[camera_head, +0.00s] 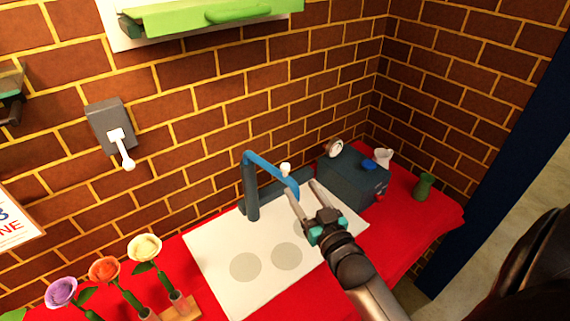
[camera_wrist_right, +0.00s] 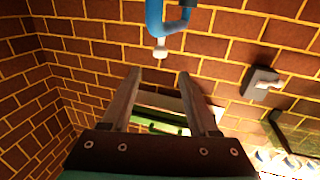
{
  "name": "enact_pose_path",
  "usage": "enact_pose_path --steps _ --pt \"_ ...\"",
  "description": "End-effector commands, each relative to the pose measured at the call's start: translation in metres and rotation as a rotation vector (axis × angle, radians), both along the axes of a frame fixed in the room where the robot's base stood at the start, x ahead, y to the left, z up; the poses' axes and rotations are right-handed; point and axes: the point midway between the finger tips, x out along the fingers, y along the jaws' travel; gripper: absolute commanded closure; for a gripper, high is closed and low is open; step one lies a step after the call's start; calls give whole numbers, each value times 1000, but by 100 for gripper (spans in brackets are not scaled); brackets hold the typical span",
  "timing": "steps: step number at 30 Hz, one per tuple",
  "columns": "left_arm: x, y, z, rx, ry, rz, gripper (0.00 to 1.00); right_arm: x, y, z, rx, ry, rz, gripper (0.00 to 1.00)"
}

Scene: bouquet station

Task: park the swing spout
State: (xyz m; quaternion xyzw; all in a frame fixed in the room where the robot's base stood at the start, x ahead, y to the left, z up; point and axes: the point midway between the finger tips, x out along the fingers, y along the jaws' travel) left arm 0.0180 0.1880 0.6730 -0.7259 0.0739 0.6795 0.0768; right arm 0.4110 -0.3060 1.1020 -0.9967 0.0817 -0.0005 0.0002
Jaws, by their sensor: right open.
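The swing spout (camera_head: 268,165) is a blue arm on a grey upright post (camera_head: 250,195). It reaches right over the white board and bends down at its free end. A white knob (camera_head: 285,169) sits on it near that end. In the right wrist view the blue spout (camera_wrist_right: 155,18) hangs at the top, with the white knob (camera_wrist_right: 161,48) just beyond and between my fingertips. My right gripper (camera_head: 302,189) is open and empty, its fingers by the spout's free end; contact is not clear. My left gripper is not in view.
A white board (camera_head: 215,262) with grey discs lies on the red table (camera_head: 410,225). A dark box (camera_head: 350,178) stands behind right, a green vase (camera_head: 424,187) beyond it. Purple, orange and cream flowers (camera_head: 145,248) stand front left. A grey wall switch (camera_head: 108,122) has a white lever.

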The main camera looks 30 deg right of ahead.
Motion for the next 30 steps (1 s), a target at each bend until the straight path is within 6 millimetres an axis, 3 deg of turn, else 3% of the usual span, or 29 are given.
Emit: enact_pose_path --steps 10,18,30 --pt "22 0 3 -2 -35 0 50 57 -9 2 0 -3 0 39" --pt "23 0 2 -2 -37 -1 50 91 -15 0 -1 -1 0 39" --pt "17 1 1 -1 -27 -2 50 104 -17 0 0 1 0 39"
